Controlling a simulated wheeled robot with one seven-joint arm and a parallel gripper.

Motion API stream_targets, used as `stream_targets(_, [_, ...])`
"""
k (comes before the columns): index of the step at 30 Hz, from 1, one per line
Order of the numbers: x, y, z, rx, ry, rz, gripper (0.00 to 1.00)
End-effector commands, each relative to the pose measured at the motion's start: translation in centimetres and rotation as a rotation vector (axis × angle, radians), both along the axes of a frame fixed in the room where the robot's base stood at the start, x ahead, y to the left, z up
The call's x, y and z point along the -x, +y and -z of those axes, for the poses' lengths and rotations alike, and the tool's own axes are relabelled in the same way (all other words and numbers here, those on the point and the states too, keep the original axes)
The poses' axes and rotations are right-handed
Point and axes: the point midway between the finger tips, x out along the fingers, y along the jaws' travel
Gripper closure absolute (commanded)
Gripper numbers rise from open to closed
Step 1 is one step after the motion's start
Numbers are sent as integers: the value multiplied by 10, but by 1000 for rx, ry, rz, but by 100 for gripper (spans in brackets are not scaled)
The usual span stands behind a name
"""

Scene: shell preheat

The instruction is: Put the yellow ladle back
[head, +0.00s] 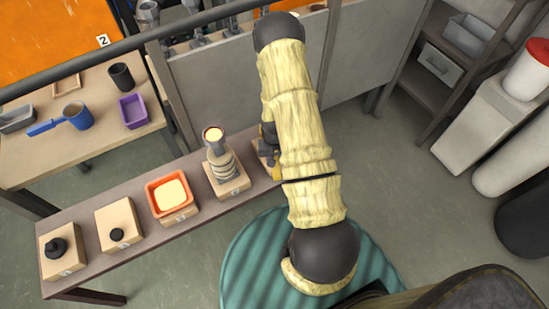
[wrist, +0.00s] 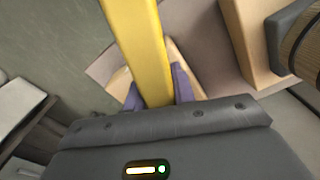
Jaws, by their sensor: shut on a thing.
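The yellow ladle (wrist: 137,40) shows in the wrist view as a straight yellow bar running up from between my fingers to the top edge. My gripper (wrist: 157,88) is shut on this bar, with one purple-grey finger on each side. The ladle's far end is out of the wrist view. In the head view only a small yellow piece (head: 276,172) shows beside my arm, near the right part of the low bench. My arm hides most of the gripper and the ladle there. A pale wooden block (wrist: 187,68) lies behind the held bar in the wrist view.
The low bench (head: 85,214) carries several wooden blocks, with black knobs, an orange tray (head: 154,201) and a ringed grey vessel (head: 221,160). A table (head: 95,140) at left holds a blue handled cup (head: 77,116) and a purple tray (head: 133,110). A grey panel stands behind the bench.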

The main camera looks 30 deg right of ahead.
Motion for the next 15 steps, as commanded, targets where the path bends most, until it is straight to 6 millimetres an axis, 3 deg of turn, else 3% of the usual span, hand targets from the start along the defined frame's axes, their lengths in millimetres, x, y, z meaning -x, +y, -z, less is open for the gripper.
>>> stream_targets(5, [0, 0, 3, 0, -1, 0, 100])
stream_targets(6, [0, 0, 2, 0, 0, 0, 67])
stream_targets(8, [0, 0, 2, 0, 1, 0, 55])
stream_targets(15, [0, 0, 2, 0, 1, 0, 53])
